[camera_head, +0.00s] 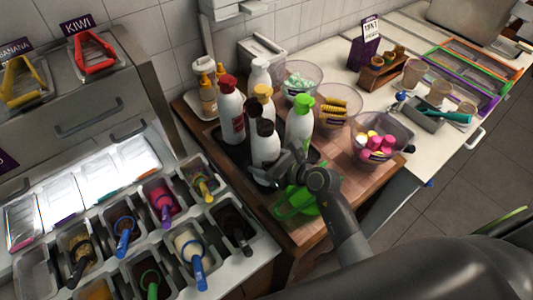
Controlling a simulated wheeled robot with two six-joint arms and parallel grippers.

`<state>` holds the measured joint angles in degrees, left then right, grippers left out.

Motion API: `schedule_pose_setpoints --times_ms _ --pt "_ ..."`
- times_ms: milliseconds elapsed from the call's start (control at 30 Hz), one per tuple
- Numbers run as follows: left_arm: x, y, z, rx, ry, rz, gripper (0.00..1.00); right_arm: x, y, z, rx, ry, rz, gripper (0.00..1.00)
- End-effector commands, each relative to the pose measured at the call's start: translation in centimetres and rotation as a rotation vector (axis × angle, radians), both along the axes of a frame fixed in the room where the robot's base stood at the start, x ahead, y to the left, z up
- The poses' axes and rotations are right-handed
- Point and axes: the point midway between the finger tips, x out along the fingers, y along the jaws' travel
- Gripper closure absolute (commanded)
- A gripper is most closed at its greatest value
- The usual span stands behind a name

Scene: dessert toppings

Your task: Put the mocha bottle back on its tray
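A white bottle with a dark brown cap (265,147) stands upright at the front of a group of bottles on a black tray (239,152). It may be the mocha bottle, but I cannot read its label. My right gripper (268,176) is low beside this bottle's base, its arm coming in from the lower right. The fingers are small and dark, so I cannot tell whether they are open or touch the bottle. My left gripper is out of view.
A green object (294,204) lies under my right wrist. Clear bowls (381,139) stand to the right. Topping bins (190,246) with scoops fill the lower left.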

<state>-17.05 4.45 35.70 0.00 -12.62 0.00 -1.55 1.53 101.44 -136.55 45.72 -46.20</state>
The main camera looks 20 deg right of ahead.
Motion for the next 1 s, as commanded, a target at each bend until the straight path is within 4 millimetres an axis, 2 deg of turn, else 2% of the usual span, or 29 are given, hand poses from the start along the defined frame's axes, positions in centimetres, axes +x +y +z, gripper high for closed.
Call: schedule_pose_setpoints --times_ms 400,433,567,600,1000 --pt "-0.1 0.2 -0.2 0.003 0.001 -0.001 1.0 0.16 0.06 -0.15 0.004 -0.009 -0.001 0.53" --pt "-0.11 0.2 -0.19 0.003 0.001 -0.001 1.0 0.01 0.02 -0.46 0.001 0.0 0.0 0.28" --pt "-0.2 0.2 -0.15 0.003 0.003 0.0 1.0 0.0 0.01 -0.43 0.001 -0.001 0.0 0.11" --pt "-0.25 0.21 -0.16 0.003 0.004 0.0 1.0 0.0 0.01 -0.42 0.001 0.0 0.0 0.09" --pt "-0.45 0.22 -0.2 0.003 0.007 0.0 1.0 -0.4 -0.29 -0.07 -0.001 -0.002 -0.001 0.09"
